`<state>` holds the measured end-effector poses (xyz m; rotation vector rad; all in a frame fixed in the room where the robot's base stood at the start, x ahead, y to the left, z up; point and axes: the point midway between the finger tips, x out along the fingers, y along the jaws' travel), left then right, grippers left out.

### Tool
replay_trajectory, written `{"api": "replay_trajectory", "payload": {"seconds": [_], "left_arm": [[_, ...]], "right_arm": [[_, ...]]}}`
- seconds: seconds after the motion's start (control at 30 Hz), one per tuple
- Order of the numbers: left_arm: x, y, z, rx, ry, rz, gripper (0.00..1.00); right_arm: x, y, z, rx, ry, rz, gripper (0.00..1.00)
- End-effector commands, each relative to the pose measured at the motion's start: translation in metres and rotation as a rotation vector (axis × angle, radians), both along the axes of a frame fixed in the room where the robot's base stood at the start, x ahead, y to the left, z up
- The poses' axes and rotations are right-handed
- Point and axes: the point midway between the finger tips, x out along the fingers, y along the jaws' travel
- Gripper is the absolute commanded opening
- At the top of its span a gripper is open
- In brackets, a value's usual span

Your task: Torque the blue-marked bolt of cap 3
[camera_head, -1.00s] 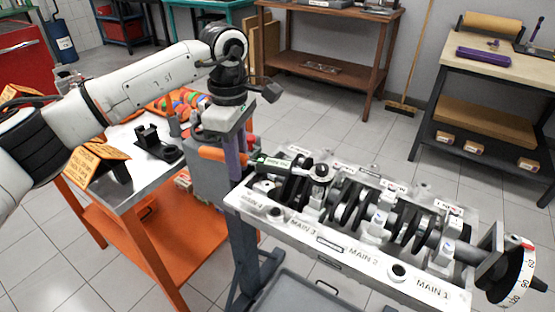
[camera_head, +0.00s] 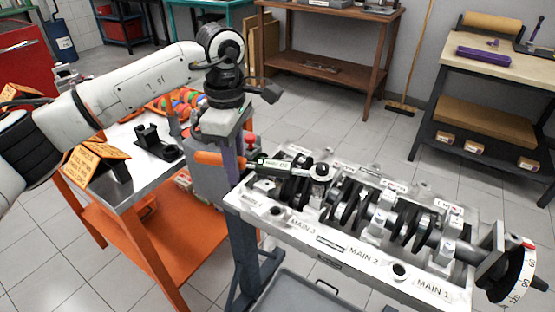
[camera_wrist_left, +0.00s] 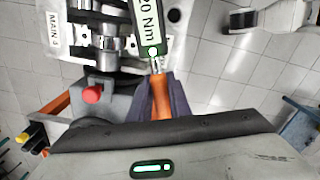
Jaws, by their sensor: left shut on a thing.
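My left gripper (camera_head: 235,158) is shut on the orange handle of a torque wrench (camera_head: 272,164). Its purple fingers also show around the handle in the left wrist view (camera_wrist_left: 160,95). The wrench lies roughly level across the far-left end of the engine block (camera_head: 330,250). Its round head (camera_head: 320,171) sits over a main cap behind the MAIN 3 label (camera_head: 303,227); the head hides the bolt beneath. I cannot make out a blue mark. The wrench's display (camera_wrist_left: 148,22) reads partly "20 Nm", with a green light below. My right gripper is not in view.
The crankshaft (camera_head: 405,220) runs along the block to a dial wheel (camera_head: 512,275) at the right end. An orange-framed bench (camera_head: 128,190) with a black holder (camera_head: 158,145) stands at left. Shelves stand behind, with open floor between.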

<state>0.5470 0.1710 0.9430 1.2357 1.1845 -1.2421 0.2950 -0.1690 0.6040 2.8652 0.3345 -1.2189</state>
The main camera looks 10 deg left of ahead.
Motion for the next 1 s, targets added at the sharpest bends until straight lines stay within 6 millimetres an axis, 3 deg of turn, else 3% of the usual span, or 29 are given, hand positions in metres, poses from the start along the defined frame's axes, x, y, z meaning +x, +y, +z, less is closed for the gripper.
{"api": "replay_trajectory", "payload": {"seconds": [1.0], "left_arm": [[-0.018,0.0,0.001,-0.004,0.0,0.105,0.0]], "right_arm": [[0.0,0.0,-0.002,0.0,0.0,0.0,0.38]]}}
